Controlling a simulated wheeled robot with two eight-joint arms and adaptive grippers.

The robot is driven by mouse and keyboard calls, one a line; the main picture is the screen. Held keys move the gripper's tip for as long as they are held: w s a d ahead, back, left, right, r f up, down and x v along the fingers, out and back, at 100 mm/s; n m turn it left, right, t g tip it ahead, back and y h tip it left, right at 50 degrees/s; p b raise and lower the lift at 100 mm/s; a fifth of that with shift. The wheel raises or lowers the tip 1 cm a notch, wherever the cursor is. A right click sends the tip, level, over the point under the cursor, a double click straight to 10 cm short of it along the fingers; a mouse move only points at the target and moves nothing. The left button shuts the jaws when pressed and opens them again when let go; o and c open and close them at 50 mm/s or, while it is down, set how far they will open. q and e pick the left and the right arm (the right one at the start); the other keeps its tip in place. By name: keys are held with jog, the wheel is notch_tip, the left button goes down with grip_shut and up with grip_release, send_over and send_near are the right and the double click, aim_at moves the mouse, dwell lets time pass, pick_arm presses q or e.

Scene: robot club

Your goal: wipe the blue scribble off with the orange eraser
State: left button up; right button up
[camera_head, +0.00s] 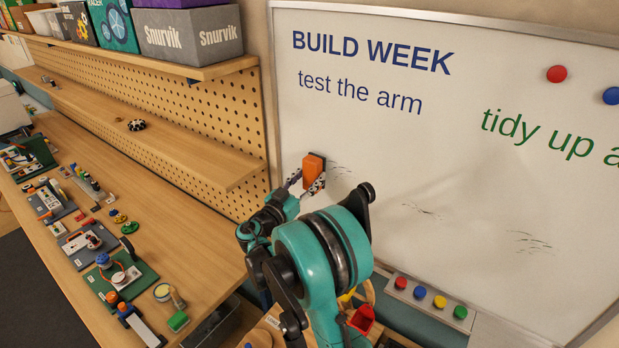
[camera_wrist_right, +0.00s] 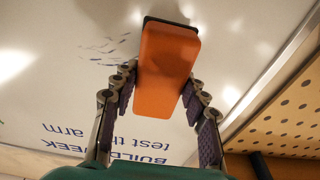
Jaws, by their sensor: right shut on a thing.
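My right gripper (camera_head: 307,184) is shut on the orange eraser (camera_head: 314,166), holding it at the left part of the whiteboard (camera_head: 400,150). The eraser's dark pad faces the board; whether it touches cannot be told. In the right wrist view the eraser (camera_wrist_right: 165,72) sits between the fingers of the gripper (camera_wrist_right: 160,90). Faint broken strokes (camera_head: 341,170) lie just right of the eraser; in the wrist view these strokes (camera_wrist_right: 105,47) look bluish. Fainter dark marks (camera_head: 425,212) and more marks (camera_head: 527,242) lie lower right. My left gripper is out of view.
Blue writing (camera_head: 370,55) and green writing (camera_head: 550,135) are above. A red magnet (camera_head: 557,73) and a blue magnet (camera_head: 612,95) are at upper right. A ledge with several coloured magnets (camera_head: 430,300) is below. A pegboard shelf (camera_head: 160,140) and cluttered workbench (camera_head: 180,240) are left.

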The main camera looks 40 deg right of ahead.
jog(key=shift+x, duration=0.95)
jog(key=shift+f, duration=0.15)
